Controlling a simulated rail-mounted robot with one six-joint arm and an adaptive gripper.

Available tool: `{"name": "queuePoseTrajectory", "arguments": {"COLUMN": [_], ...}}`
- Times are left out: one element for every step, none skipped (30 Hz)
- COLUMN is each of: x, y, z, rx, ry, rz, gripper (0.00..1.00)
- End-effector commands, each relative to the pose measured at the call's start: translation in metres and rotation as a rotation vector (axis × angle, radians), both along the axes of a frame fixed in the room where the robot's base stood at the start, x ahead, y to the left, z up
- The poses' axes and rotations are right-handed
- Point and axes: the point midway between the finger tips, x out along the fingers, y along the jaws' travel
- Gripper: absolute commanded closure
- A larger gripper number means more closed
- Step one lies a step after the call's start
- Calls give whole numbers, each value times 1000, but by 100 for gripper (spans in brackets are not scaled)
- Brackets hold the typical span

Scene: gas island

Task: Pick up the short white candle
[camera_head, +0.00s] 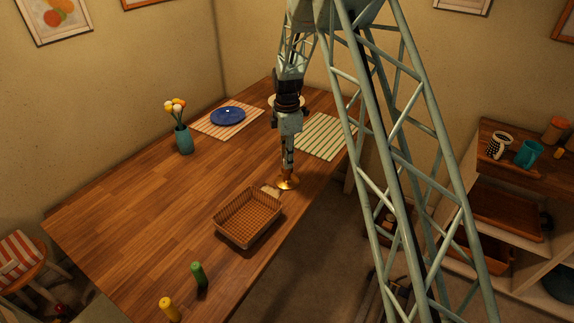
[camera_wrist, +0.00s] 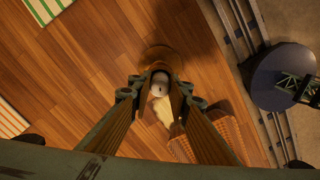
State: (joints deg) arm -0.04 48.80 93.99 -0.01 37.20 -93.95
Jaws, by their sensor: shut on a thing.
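The short white candle (camera_wrist: 159,82) shows end-on between my fingertips in the wrist view, with its dark wick at the middle. It stands over a round brass holder (camera_head: 288,182) on the wooden table; the holder also shows in the wrist view (camera_wrist: 158,54). My gripper (camera_head: 288,168) points straight down above the holder and is shut on the candle. In the wrist view my gripper's fingertips (camera_wrist: 160,85) lie on both sides of it. In the head view the fingers hide most of the candle. I cannot tell whether its foot still sits in the holder.
A wicker basket (camera_head: 248,217) stands close by, toward the front, with a pale piece (camera_head: 270,191) at its near-holder corner. Green (camera_head: 199,274) and yellow (camera_head: 169,309) candles stand at the front. A flower vase (camera_head: 183,139) and blue plate (camera_head: 228,116) are farther back. The table's left middle is clear.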

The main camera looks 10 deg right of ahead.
Motion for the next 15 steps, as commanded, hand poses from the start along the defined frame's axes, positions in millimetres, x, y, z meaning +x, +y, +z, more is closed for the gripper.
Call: {"name": "queuePoseTrajectory", "arguments": {"x": [0, 0, 0, 0, 0, 0, 0, 0, 0, 0, 0, 0, 0, 0, 0], "y": [0, 0, 0, 0, 0, 0, 0, 0, 0, 0, 0, 0, 0, 0, 0], "z": [0, 0, 0, 0, 0, 1, 1, 1, 2, 3, 4, 6, 8, 9, 12], "rx": [0, 0, 0, 0, 0, 0, 0, 0, 0, 0, 0, 0, 0, 0, 0], "ry": [0, 0, 0, 0, 0, 0, 0, 0, -1, -1, -1, -1, -1, -1, -1], "rz": [0, 0, 0, 0, 0, 0, 0, 0, 0, 0, 0, 0, 0, 0, 0], "gripper": [92, 92, 92, 92, 92, 92, 92, 92, 92, 92, 92, 92, 92, 92, 92]}}
